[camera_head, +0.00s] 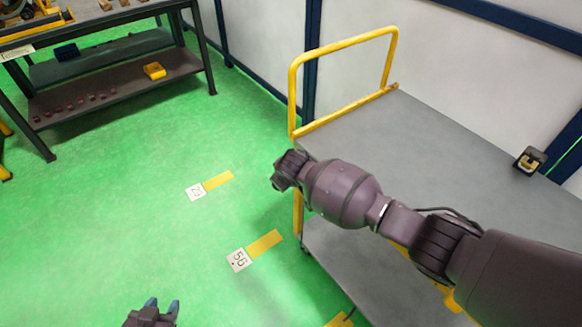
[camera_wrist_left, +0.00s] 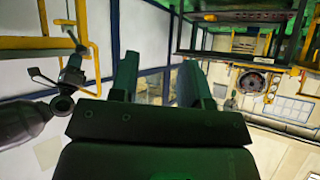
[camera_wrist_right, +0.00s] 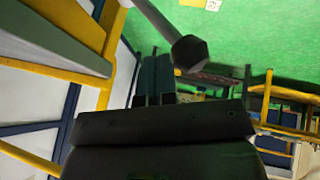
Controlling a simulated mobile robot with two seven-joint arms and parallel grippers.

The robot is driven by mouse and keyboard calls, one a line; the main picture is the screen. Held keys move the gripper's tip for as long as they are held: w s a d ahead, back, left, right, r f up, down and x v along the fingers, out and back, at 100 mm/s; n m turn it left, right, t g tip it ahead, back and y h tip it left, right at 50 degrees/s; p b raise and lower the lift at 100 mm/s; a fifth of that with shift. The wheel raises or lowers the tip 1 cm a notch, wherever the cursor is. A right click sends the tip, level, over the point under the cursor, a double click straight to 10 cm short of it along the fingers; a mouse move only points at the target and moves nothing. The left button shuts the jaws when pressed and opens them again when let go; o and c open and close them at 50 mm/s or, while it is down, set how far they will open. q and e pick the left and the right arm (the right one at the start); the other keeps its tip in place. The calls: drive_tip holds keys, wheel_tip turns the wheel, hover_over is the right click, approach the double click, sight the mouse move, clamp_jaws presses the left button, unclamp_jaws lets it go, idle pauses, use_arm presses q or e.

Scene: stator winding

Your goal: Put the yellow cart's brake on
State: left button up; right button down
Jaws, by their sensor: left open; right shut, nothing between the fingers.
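The yellow cart (camera_head: 352,125) stands at the right in the head view, with a grey top deck, a yellow push handle and a lower shelf. My right arm reaches across it, and its wrist hides the right gripper in that view. In the right wrist view my right gripper (camera_wrist_right: 155,75) is shut and empty. A grey rod with a dark faceted knob (camera_wrist_right: 190,53) shows just beside its fingertips; it looks like the brake lever, and I cannot tell whether they touch. My left gripper (camera_head: 162,306) is open and empty over the floor, left of the cart.
A dark workbench (camera_head: 115,95) with a yellow bin (camera_head: 154,71) on its lower shelf stands at the upper left. Floor markers (camera_head: 238,261) lie left of the cart. A wall runs behind the cart. A small dark and yellow object (camera_head: 529,160) sits at the deck's far edge.

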drive_tip(key=shift+s+a+f+t+h, duration=0.5)
drive_tip(key=shift+s+a+f, duration=0.25)
drive_tip(key=shift+f, duration=0.2)
use_arm(q)
drive_tip(key=shift+r, duration=0.2)
use_arm(e)
drive_tip(key=shift+s+a+f, duration=0.35)
drive_tip(key=shift+a+f, duration=0.1)
drive_tip(key=shift+f, duration=0.25)
drive_tip(key=shift+s+a+f, duration=0.3)
drive_tip(key=shift+a+f, duration=0.15)
drive_tip(key=shift+f, duration=0.25)
